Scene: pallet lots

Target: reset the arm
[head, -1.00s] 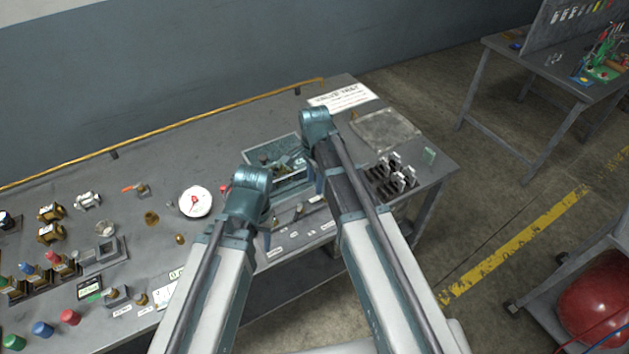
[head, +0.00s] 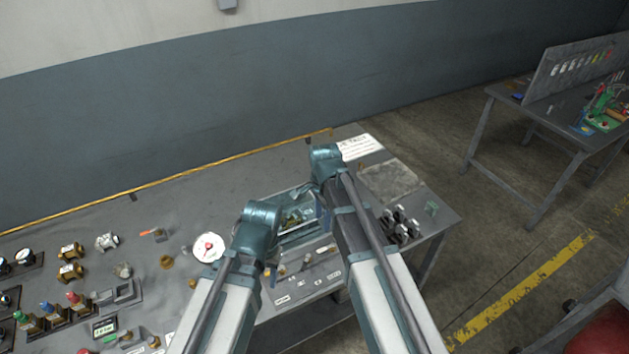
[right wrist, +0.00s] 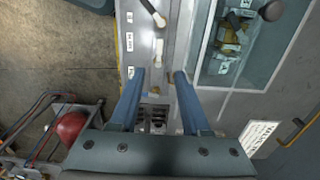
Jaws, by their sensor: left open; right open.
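My left arm ends in a teal wrist over the front part of the grey bench (head: 230,182). My left gripper (head: 271,272) points down at the bench's front edge, mostly hidden behind its wrist, and holds nothing that I can see. My right gripper (head: 324,216) hangs beside a teal-rimmed tray (head: 283,238) of small parts, largely hidden by its own arm. In the right wrist view its two blue fingers stand apart with nothing between them, so my right gripper (right wrist: 159,76) is open and empty above the bench's labelled front strip.
Another table (head: 540,125) stands far right; the floor between is clear.

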